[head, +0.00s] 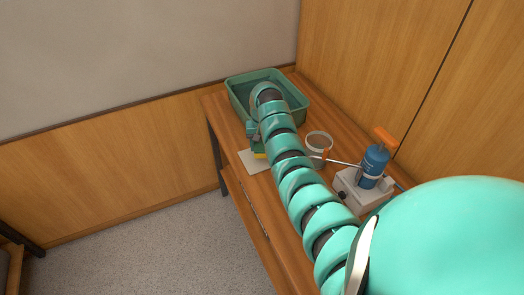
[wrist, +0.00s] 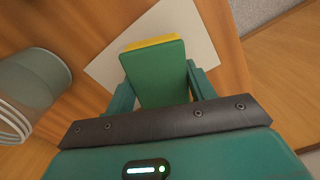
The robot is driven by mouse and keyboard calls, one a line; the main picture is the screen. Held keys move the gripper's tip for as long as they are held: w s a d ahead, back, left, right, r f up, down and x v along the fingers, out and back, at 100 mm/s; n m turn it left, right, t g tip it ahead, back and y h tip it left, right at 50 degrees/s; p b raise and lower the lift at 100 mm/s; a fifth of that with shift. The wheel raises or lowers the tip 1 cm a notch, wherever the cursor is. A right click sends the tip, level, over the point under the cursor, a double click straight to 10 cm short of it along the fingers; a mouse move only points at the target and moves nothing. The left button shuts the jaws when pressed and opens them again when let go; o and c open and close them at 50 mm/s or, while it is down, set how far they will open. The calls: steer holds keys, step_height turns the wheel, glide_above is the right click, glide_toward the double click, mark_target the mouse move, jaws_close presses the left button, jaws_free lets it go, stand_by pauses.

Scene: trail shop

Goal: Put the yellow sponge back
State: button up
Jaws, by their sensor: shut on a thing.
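A sponge with a green face and a yellow edge (wrist: 153,72) is between the two fingers of my gripper (wrist: 160,88), which is shut on it. In the head view, a small yellow part of the sponge (head: 260,156) shows under my gripper (head: 257,142), and my arm hides much of the rest. A flat cream square (wrist: 194,38) lies on the wooden bench under the sponge. Its near corner also shows in the head view (head: 250,163). I cannot tell whether the sponge touches the square.
A green basin (head: 238,97) stands at the bench's far end. A grey metal cup (head: 319,140) is right of my arm and appears at the left of the wrist view (wrist: 35,85). The bench's left edge is close.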

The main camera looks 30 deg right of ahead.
steer(key=shift+w+d+f, duration=0.1)
steer(key=shift+d+f, duration=0.1)
steer(key=shift+f, duration=0.1)
steer(key=shift+w+f+p, duration=0.1)
steer(key=shift+f+p, duration=0.55)
steer(key=shift+f, duration=0.9)
steer(key=shift+f, duration=0.1)
steer(key=o, duration=1)
steer(key=shift+c, duration=0.2)
